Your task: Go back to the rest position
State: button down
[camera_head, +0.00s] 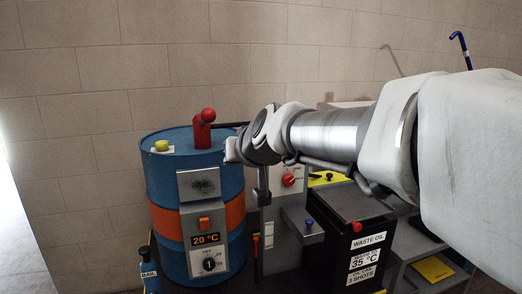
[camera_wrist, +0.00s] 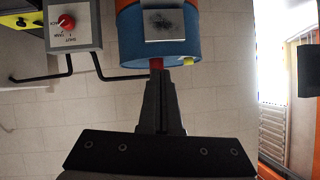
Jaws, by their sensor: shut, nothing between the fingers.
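My gripper (camera_head: 263,192) hangs from the end of my arm, which reaches in from the right in the head view. It is right of the blue drum (camera_head: 160,183) with its orange band. In the wrist view my gripper (camera_wrist: 156,78) is shut and empty, its dark fingers together. That view is upside down; the fingertips overlap the drum's red handle (camera_wrist: 157,64) there, and I cannot tell the distance between them. In the head view the red handle (camera_head: 204,130) stands tilted on the drum's top, clear of my gripper.
A yellow knob (camera_head: 161,146) sits on the drum top. A grey panel with a red knob (camera_head: 289,180) and a black waste oil box (camera_head: 350,230) stand to the right.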

jog(key=s+d+f+m+g+h, duration=0.1)
jog(key=s+d+f+g+h, duration=0.1)
jog(key=s+d+f, duration=0.35)
jog(key=s+d+f+m+g+h, duration=0.1)
jog(key=s+d+f, duration=0.2)
jog(key=s+d, duration=0.55)
jog(key=s+d+f+g+h, duration=0.25)
jog(key=s+f, duration=0.25)
jog(key=s, duration=0.6)
notch_tip(320, 180, up, 17)
jog(key=s+d+p, duration=0.1)
jog(key=p, duration=1.7)
jog(key=shift+s+r+m+y, duration=0.15)
jog(key=shift+s+m+y, duration=0.1)
jog(key=shift+m+y, duration=0.1)
jog(key=c, duration=1.5)
grip_release()
jog(key=shift+c, duration=0.2)
